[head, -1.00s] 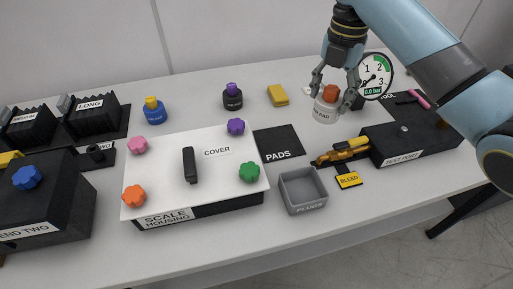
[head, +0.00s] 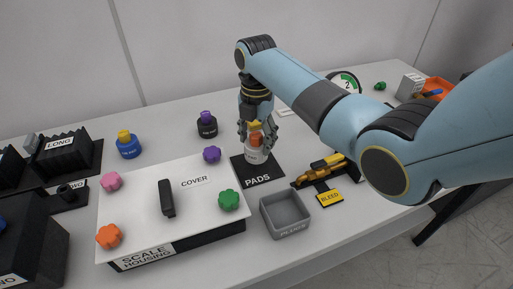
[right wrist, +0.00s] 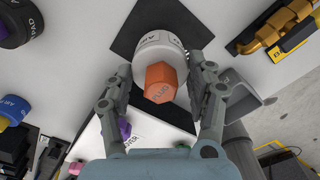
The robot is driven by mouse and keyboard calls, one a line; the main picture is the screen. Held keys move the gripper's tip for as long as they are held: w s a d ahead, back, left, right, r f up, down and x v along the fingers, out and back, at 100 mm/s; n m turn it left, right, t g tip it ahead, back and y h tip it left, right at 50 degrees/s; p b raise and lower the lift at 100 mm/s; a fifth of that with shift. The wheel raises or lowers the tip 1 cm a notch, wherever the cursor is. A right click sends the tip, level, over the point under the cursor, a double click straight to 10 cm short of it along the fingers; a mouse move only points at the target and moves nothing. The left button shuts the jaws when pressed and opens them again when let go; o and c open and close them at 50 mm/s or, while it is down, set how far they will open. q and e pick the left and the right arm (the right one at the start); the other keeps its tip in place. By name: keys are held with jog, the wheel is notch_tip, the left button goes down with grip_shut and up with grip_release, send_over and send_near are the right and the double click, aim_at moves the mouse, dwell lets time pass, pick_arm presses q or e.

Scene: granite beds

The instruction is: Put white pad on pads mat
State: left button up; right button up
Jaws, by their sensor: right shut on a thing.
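The white pad (head: 255,158) is a short white cylinder with an orange knob. My right gripper (head: 257,138) is shut on it, with fingers either side of the knob. The right wrist view shows the orange knob on the white pad (right wrist: 158,42) between the fingers (right wrist: 160,82). The black pads mat (head: 277,171) lies flat on the table under the pad, and the mat (right wrist: 195,32) spreads around the pad in the wrist view. I cannot tell whether the pad touches the mat or hangs just above it. My left gripper is not in view.
The scale housing with its white cover (head: 140,205) is left of the mat. A black pad with a purple knob (head: 207,126) and a blue one (head: 128,146) stand behind.

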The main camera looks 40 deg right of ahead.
aim_at(257, 148)
jog(key=shift+f, duration=1.7)
jog(key=shift+f, duration=0.1)
jog(key=o, duration=1.5)
jog(key=shift+s, duration=0.1)
jog(key=shift+o, duration=0.2)
notch_tip(257, 148, up, 12)
jog(key=shift+r, duration=0.1)
